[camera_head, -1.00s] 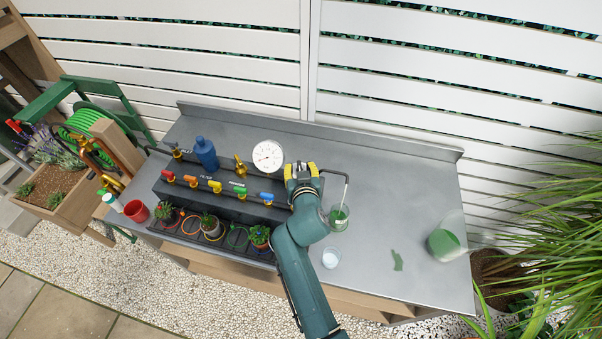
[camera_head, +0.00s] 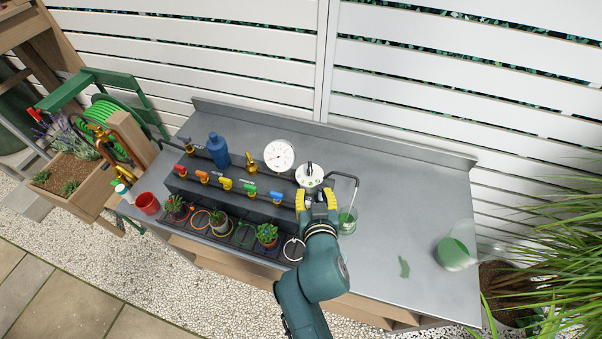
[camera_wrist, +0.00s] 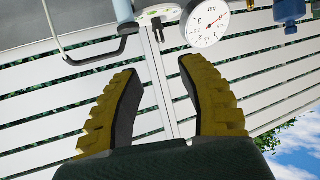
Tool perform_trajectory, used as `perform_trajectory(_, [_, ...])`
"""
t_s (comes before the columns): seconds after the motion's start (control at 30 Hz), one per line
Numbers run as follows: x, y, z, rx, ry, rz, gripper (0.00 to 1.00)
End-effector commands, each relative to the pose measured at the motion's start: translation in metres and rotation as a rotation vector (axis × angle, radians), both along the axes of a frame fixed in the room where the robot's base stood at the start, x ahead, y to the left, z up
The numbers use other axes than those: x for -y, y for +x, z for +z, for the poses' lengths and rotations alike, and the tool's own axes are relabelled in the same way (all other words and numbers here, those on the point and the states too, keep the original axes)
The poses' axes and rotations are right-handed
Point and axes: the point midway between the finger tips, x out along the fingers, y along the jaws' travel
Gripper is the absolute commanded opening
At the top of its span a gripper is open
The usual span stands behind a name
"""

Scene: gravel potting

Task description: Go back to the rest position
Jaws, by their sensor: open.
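My gripper (camera_head: 317,199) is open and empty, its yellow-padded fingers apart in front of the round white knob plate (camera_head: 309,175) at the right end of the dark valve manifold. In the wrist view my gripper (camera_wrist: 160,95) shows nothing between its fingers. The knob plate also shows at the top of the wrist view (camera_wrist: 158,14), with a dark prong on it. My arm reaches up from the bottom of the head view and hides part of the bench's front.
The manifold (camera_head: 232,188) carries coloured valves, a blue bottle (camera_head: 218,150) and a gauge (camera_head: 279,154). Small potted plants (camera_head: 267,234) line its front. A bent pipe drops to a glass of green liquid (camera_head: 346,220).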

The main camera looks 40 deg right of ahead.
Motion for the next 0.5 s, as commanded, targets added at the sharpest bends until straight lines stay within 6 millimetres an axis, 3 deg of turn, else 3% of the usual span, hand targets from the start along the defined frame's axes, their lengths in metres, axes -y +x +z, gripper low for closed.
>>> perform_trajectory(0.27, [0.000,0.000,0.000,0.000,0.000,0.000,0.40])
perform_trajectory(0.33, [-0.014,0.015,0.011,0.021,-0.006,0.033,0.40])
perform_trajectory(0.37, [-0.022,0.024,0.021,0.040,-0.011,0.052,0.40])
perform_trajectory(0.43, [-0.041,0.043,0.062,0.125,-0.023,0.096,0.40])
perform_trajectory(0.5, [-0.067,0.056,0.114,0.241,-0.016,0.153,0.40])
